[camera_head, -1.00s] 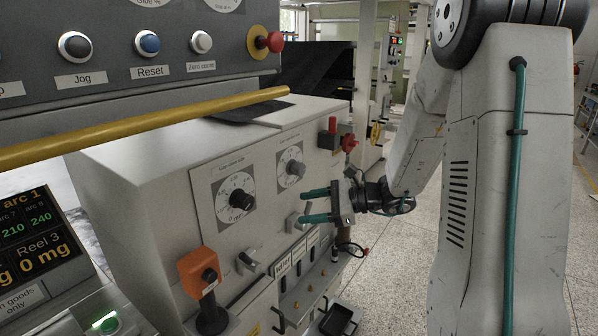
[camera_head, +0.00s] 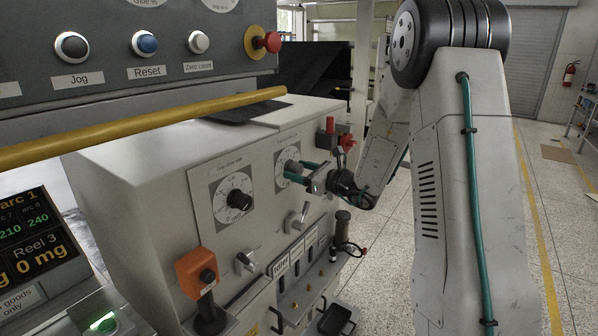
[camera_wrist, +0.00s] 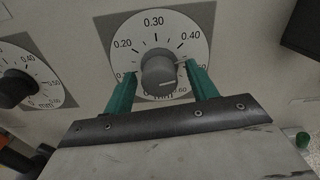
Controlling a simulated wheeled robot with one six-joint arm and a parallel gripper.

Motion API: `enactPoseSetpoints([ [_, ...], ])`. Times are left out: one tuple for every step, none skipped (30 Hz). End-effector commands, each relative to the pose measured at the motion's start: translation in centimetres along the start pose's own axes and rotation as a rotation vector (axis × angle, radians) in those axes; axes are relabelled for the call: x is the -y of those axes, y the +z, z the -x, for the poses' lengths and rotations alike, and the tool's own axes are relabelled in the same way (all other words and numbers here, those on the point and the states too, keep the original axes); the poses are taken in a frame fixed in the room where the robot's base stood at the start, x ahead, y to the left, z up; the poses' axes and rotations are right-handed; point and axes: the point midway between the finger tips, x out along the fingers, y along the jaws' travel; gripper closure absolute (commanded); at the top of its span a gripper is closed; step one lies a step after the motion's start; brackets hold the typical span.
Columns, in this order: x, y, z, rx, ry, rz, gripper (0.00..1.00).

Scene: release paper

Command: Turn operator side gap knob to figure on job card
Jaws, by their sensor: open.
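The right gap dial (camera_head: 289,163) has a grey knob (camera_wrist: 159,72) at its centre. The wrist view shows its printed scale, including 0.20, 0.30 and 0.40. A pale line shows on the knob's face; I cannot read its setting surely. My gripper (camera_head: 289,170) is at this dial, its teal fingers open. In the wrist view the fingers (camera_wrist: 160,76) lie to either side of the grey knob; contact cannot be told. The left dial (camera_head: 222,187) carries a black knob (camera_head: 239,200). The labels above the dials are too small to read. I see no legible job card.
A yellow rail (camera_head: 140,128) crosses in front of the machine. An orange control box (camera_head: 197,272) and small silver handles (camera_head: 297,217) stick out below the dials. A red knob (camera_head: 347,142) is at right. A button panel (camera_head: 120,50) hangs above left.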

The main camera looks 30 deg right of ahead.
Motion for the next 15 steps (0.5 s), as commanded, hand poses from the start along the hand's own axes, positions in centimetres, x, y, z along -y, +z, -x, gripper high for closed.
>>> enactPoseSetpoints([
  [-0.02, 0.01, -0.21, 0.000, 0.000, 0.000, 0.43],
  [-0.01, 0.01, -0.27, 0.000, 0.000, 0.000, 0.43],
  [0.00, 0.01, -0.30, 0.000, 0.000, 0.000, 0.43],
  [0.01, 0.01, -0.31, 0.000, 0.000, 0.001, 0.43],
  [0.01, 0.02, -0.30, 0.000, 0.000, 0.001, 0.43],
  [0.01, 0.02, -0.29, 0.000, 0.000, 0.001, 0.43],
  [0.01, 0.02, -0.29, 0.000, 0.000, 0.001, 0.43],
  [0.01, 0.01, -0.28, 0.000, 0.000, 0.001, 0.43],
  [0.01, 0.01, -0.28, 0.000, 0.000, 0.001, 0.48],
  [0.01, 0.01, -0.28, 0.000, 0.000, 0.001, 0.56],
  [0.01, 0.01, -0.27, 0.000, 0.000, 0.001, 0.65],
  [0.01, 0.01, -0.27, 0.000, 0.000, 0.001, 0.76],
  [0.01, 0.02, -0.27, 0.000, 0.000, 0.001, 0.84],
  [0.01, 0.02, -0.27, 0.000, 0.000, 0.001, 0.87],
  [0.01, 0.01, -0.26, 0.000, 0.000, 0.001, 0.87],
])
